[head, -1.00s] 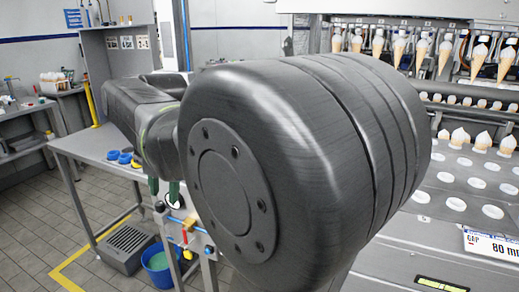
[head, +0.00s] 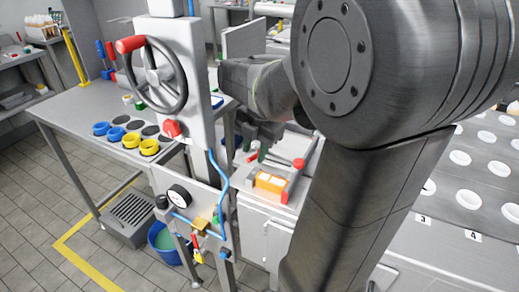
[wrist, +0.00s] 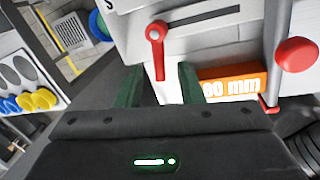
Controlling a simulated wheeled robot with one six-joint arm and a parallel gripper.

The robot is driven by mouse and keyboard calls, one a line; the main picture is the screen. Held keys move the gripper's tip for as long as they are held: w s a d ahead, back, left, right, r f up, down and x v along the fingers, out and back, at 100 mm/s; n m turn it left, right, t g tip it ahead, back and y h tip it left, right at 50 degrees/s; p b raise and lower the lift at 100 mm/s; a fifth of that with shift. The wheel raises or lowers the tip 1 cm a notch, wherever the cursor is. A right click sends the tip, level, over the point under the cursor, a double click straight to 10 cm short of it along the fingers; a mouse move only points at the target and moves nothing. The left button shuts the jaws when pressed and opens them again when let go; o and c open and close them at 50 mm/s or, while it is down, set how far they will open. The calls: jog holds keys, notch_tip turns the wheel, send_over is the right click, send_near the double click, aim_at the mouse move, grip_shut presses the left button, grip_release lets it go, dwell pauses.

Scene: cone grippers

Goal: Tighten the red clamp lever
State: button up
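The red clamp lever (wrist: 160,62) shows in the wrist view, with a round pivot end and an arm pointing down toward my gripper. My gripper (wrist: 160,78) is open, with its two green fingers apart on either side of the lever's lower end. Nothing shows held between them, and I cannot tell whether a finger touches the lever. In the head view my gripper (head: 256,150) is small and partly hidden by my arm, above the grey fixture. The lever is not clear there.
An orange block (head: 270,182) marked "80 mm" and a red round knob (wrist: 297,54) are close on the right. A panel with a black handwheel (head: 154,75) stands left of my gripper. Yellow and blue rings (head: 131,140) lie on the bench.

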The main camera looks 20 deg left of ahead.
jog(key=shift+a+f, duration=0.15)
jog(key=shift+f, duration=0.65)
grip_shut()
jog(key=shift+a, duration=0.1)
jog(key=shift+w+a+m+t+p, duration=0.1)
jog(key=shift+a+m+t+p, duration=0.1)
jog(key=shift+m, duration=0.6)
jog(key=shift+w+a+m+t+p, duration=0.1)
jog(key=shift+a+m, duration=0.1)
jog(key=shift+m, duration=0.6)
grip_release()
